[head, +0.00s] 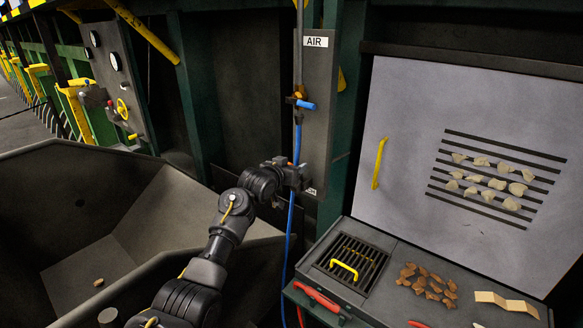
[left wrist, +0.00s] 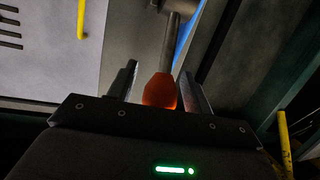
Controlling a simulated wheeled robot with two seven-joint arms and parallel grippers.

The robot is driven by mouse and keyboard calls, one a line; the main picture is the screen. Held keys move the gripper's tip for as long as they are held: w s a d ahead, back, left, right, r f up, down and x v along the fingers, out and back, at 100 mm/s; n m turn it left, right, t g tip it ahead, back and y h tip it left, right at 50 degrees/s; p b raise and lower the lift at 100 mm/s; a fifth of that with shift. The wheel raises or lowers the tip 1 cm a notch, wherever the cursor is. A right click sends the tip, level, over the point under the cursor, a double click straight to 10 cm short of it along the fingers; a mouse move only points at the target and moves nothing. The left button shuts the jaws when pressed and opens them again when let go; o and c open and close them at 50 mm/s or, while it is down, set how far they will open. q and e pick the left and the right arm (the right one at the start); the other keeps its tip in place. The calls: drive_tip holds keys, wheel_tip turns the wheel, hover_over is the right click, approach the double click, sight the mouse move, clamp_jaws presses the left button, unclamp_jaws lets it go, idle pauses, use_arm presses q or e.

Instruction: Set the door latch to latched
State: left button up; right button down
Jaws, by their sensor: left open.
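My left gripper (head: 297,176) is reaching up to the lower part of the grey panel marked AIR. In the left wrist view its two fingers (left wrist: 160,92) stand apart. An orange tapered knob (left wrist: 158,90) on a grey shaft (left wrist: 169,45) shows between them, with a gap visible on the left side. I cannot tell whether it touches the right finger. In the head view the arm and gripper mostly hide this spot. I cannot tell for certain whether this knob is the door latch. My right gripper is not in view.
The AIR panel (head: 316,75) carries a blue lever (head: 305,105) above my gripper, and a blue hose (head: 291,235) hangs beside my arm. A grey hopper (head: 150,215) lies at left. A bench with a grille (head: 352,260) and pale upright board (head: 400,110) stands at right.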

use_arm(q)
drive_tip(key=shift+s, duration=0.1)
drive_tip(key=shift+s+a, duration=0.15)
drive_tip(key=shift+s, duration=0.05)
drive_tip(key=b+v, duration=0.1)
drive_tip(key=v, duration=0.9)
drive_tip(key=shift+b, duration=0.4)
drive_tip(key=shift+c, duration=0.2)
